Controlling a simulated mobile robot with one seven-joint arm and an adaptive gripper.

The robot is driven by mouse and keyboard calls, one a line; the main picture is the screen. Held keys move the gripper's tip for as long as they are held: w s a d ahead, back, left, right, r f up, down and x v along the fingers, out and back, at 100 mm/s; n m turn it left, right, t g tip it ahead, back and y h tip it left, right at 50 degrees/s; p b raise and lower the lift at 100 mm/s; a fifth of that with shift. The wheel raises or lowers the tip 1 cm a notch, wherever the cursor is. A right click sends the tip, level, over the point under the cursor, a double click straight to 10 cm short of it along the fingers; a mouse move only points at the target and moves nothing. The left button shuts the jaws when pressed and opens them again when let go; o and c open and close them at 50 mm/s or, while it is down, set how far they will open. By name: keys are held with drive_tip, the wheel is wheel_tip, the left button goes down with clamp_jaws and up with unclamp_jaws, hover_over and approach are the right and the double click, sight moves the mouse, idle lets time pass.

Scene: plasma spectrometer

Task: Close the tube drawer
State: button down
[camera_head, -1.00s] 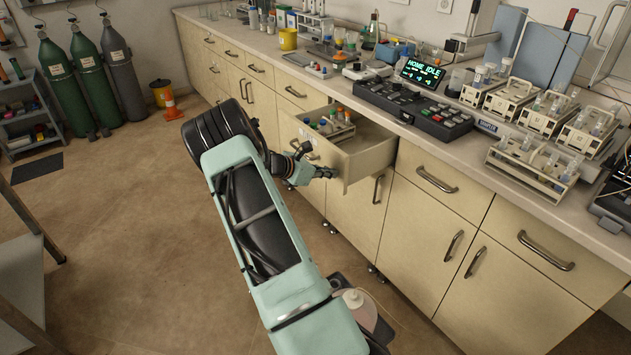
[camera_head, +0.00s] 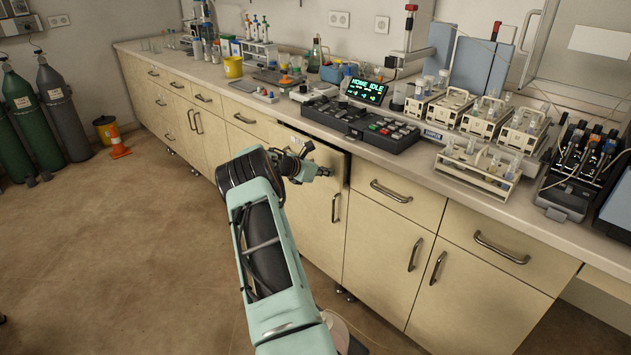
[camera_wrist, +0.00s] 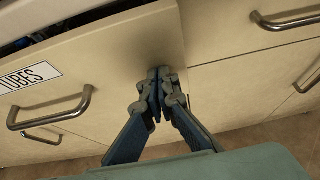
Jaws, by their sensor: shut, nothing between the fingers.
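The tube drawer (camera_head: 338,163) is a beige drawer under the worktop, still slightly out, with a narrow dark gap above its front. In the wrist view the drawer front (camera_wrist: 120,60) carries a label whose visible part reads "UBES" and a metal handle (camera_wrist: 50,113). The dark gap shows at the upper left there. My gripper (camera_head: 326,172) is shut and empty. In the wrist view its fingertips (camera_wrist: 160,75) are at the right part of the drawer front, against it or very close. The drawer's contents are mostly hidden.
Above the drawer, the worktop holds a black control panel (camera_head: 362,125) with a lit display (camera_head: 365,90) and racks of vials (camera_head: 478,170). A closed drawer (camera_head: 398,205) and cupboard doors (camera_head: 385,250) lie to the right.

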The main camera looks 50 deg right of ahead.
sight(332, 164)
drive_tip(key=d, duration=0.2)
drive_tip(key=d+b, duration=0.1)
drive_tip(key=d, duration=0.2)
drive_tip(key=shift+s+d, duration=0.2)
drive_tip(key=shift+d, duration=0.05)
drive_tip(key=shift+d+r, duration=0.1)
drive_tip(key=shift+d, duration=0.05)
drive_tip(key=shift+d+r, duration=0.1)
drive_tip(key=shift+r, duration=0.1)
drive_tip(key=shift+w+a+f, duration=0.1)
drive_tip(key=shift+a+f, duration=0.05)
drive_tip(key=shift+a, duration=0.15)
drive_tip(key=a+f+p+v, duration=0.1)
drive_tip(key=f+v, duration=0.1)
drive_tip(key=v, duration=1.1)
drive_tip(key=shift+a, duration=0.15)
drive_tip(key=shift+r, duration=0.1)
